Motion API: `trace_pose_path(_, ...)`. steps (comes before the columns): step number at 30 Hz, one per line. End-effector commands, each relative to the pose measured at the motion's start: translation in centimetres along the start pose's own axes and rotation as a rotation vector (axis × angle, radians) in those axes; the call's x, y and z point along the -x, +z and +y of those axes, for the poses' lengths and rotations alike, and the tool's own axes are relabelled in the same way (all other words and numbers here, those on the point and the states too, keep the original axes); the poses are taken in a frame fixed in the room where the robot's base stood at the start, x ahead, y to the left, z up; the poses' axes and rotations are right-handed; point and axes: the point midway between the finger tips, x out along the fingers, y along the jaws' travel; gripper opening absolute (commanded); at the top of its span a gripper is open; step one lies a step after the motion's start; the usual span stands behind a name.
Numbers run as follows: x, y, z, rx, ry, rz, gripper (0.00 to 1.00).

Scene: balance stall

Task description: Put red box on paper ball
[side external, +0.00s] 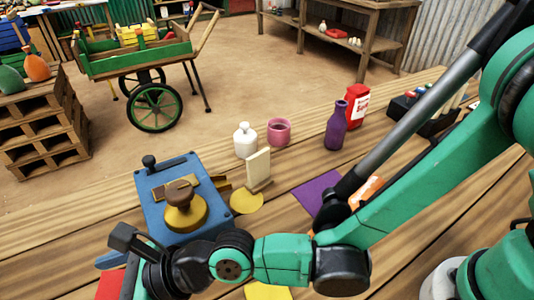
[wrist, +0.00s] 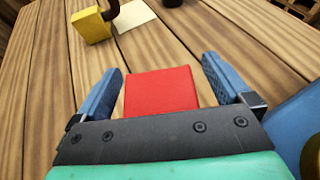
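A flat-looking red rectangle (wrist: 160,90) lies between my fingers in the wrist view; I cannot tell whether it is the red box or a flat patch. A red patch (side external: 112,285) also shows at the bottom of the side view, partly hidden by my gripper. My gripper (wrist: 162,85) is open, its blue fingers on either side of the red rectangle with gaps. In the side view my gripper (side external: 112,252) is low at the front left, beside the blue scale (side external: 158,205). A red carton with a white label (side external: 357,104) stands farther back. I cannot make out a paper ball.
The scale carries a brass pan (side external: 184,214). Behind it stand a white bottle (side external: 245,141), a pink cup (side external: 279,132) and a purple bottle (side external: 336,127). A purple patch (side external: 312,194) lies mid-table. A yellow block (wrist: 91,25) lies ahead in the wrist view.

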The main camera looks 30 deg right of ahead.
Motion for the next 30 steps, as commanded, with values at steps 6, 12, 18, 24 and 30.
trace_pose_path(6, 0.0, 0.0, 0.0, 0.000, 0.000, 0.000, 0.97)
trace_pose_path(12, 0.8, 0.3, 0.0, 0.000, -0.001, 0.000, 0.97)
trace_pose_path(18, 4.5, 0.3, -0.1, -0.002, -0.002, 0.000, 0.97)
trace_pose_path(24, 8.4, 0.3, 0.0, -0.001, -0.002, 0.001, 0.97)
trace_pose_path(30, 10.9, 0.3, 0.0, -0.002, -0.001, 0.001, 0.97)
